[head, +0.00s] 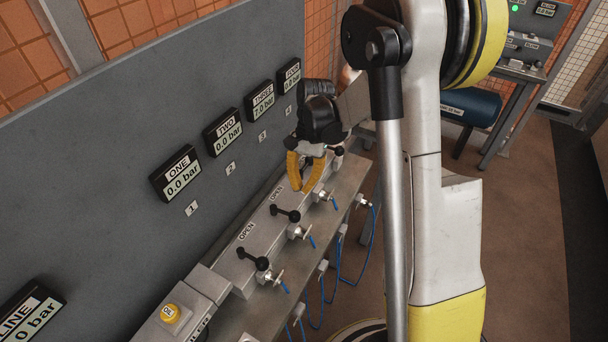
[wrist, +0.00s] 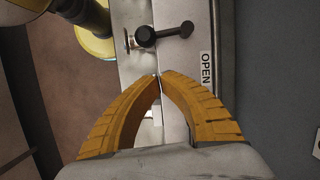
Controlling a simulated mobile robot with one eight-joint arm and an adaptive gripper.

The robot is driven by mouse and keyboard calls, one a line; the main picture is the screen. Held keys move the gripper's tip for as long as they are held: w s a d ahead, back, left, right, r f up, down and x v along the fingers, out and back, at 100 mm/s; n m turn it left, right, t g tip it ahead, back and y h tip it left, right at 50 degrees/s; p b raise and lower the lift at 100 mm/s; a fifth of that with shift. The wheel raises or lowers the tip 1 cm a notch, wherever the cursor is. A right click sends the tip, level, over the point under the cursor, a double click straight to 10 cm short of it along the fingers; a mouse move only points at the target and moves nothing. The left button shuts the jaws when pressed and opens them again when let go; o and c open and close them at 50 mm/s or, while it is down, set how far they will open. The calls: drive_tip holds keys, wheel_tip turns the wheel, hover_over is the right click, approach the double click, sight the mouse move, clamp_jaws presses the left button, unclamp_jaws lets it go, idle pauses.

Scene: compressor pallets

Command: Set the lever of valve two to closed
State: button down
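The lever of valve two (head: 286,213) is a black handle on the grey sloped box, in line with gauge TWO (head: 224,132). Its handle points toward the wall, with an OPEN label (head: 277,192) close by. What seems to be the same lever (wrist: 160,33) shows at the top of the wrist view, beside an OPEN label (wrist: 207,69). My gripper (head: 303,188) has yellow-orange fingers whose tips meet (wrist: 158,76), with nothing between them. It is above the box, beyond this lever and apart from it, hiding the area around the third lever.
The lever of valve one (head: 253,259) is nearer, with its own OPEN label. Another black lever (head: 337,151) is beyond my gripper. Silver fittings with blue hoses line the front edge. A yellow button (head: 171,313) is at lower left. The grey gauge panel (head: 110,150) bounds the left side.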

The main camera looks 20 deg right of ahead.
drive_tip(key=shift+s+a+f+b, duration=0.3)
drive_tip(key=shift+s+a+f, duration=0.2)
drive_tip(key=shift+s+a, duration=0.25)
drive_tip(key=shift+s+a+f+b, duration=0.3)
drive_tip(key=shift+s+a+f, duration=0.3)
drive_tip(key=shift+a, duration=0.25)
drive_tip(key=shift+s+r, duration=0.1)
drive_tip(key=shift+r, duration=0.05)
drive_tip(key=shift+s+a+m, duration=0.4)
drive_tip(key=shift+s+m, duration=0.1)
drive_tip(key=shift+m, duration=0.2)
drive_tip(key=w+d+r+p, duration=0.3)
drive_tip(key=w+d+r, duration=0.1)
drive_tip(key=r, duration=0.6)
drive_tip(key=shift+d, duration=0.85)
